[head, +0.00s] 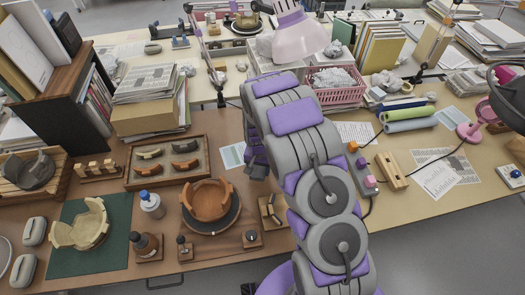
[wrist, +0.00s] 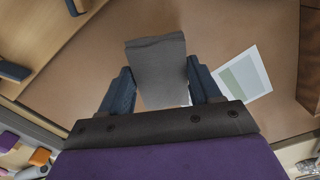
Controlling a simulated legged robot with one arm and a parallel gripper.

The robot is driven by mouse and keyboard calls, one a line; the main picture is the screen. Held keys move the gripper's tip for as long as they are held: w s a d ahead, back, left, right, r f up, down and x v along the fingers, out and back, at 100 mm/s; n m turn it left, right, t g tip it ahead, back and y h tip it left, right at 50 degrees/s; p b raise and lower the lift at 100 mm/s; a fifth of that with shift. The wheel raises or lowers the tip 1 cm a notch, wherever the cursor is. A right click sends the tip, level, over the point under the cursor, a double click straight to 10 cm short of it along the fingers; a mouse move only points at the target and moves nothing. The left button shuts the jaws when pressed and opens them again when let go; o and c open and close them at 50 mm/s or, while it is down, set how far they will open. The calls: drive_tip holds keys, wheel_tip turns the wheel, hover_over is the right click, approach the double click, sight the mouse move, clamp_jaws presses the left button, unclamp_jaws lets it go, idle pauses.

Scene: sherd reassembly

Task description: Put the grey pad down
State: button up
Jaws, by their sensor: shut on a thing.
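In the wrist view the grey pad (wrist: 157,58) is a plain grey block between the two blue fingers of my gripper (wrist: 160,72). My gripper is shut on it, and the pad sticks out past the fingertips. Brown tabletop shows around it; I cannot tell whether the pad touches the table. In the head view my arm reaches over the table's middle and hides the pad and most of my gripper.
A printed card (wrist: 243,77) lies right of the pad; it also shows in the head view (head: 233,155). Left of it is a wooden tray (head: 130,183) of sherds. A bowl (head: 207,203) on a dark disc stands nearer. A pink basket (head: 337,96) stands behind.

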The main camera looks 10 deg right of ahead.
drive_tip(key=w+d, duration=0.1)
drive_tip(key=w, duration=0.2)
drive_tip(key=w+d+b, duration=0.1)
drive_tip(key=w, duration=0.1)
drive_tip(key=shift+d+f, duration=0.3)
drive_tip(key=shift+d, duration=0.05)
drive_tip(key=w, duration=0.3)
drive_tip(key=w+b, duration=0.1)
drive_tip(key=shift+w+a+f, duration=0.2)
drive_tip(key=shift+w+f, duration=0.05)
drive_tip(key=shift+w, duration=0.15)
drive_tip(key=shift+w+d, duration=1.05)
drive_tip(key=shift+d, duration=0.1)
drive_tip(key=shift+w+d, duration=0.1)
drive_tip(key=shift+d, duration=0.2)
drive_tip(key=f, duration=0.1)
drive_tip(key=a+f+b, duration=0.1)
drive_tip(key=f, duration=0.1)
drive_tip(key=shift+w+a+f+b, duration=0.15)
drive_tip(key=shift+a+f+b, duration=0.15)
drive_tip(key=shift+f+b, duration=0.1)
drive_tip(key=shift+r, duration=0.15)
drive_tip(key=shift+d, duration=0.45)
drive_tip(key=o, duration=0.7)
drive_tip(key=shift+d, duration=0.2)
drive_tip(key=shift+o, duration=1.2)
drive_tip(key=shift+a, duration=0.5)
